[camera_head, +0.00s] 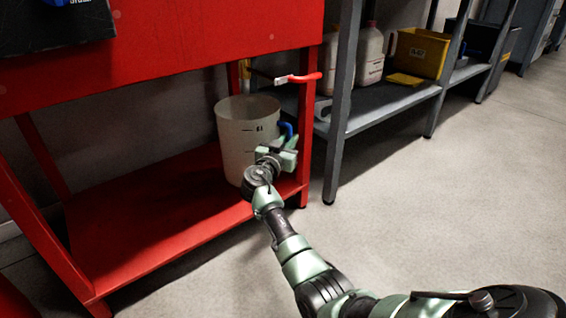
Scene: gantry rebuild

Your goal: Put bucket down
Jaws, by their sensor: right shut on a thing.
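A whitish bucket (240,130) with dark marks on its side stands upright at the right end of the red lower shelf (150,215). My right gripper (286,142) is at the bucket's right side, shut on its blue handle (286,129). The wrist hides the bucket's lower right part. I cannot tell whether the bucket's bottom touches the shelf. My left gripper is not in view.
A red post (305,130) and a red bar (297,78) stand close to the bucket's right. Grey shelving (375,105) holds jugs (370,55) and a yellow bin (420,52). The left part of the red shelf and the floor (430,190) are clear.

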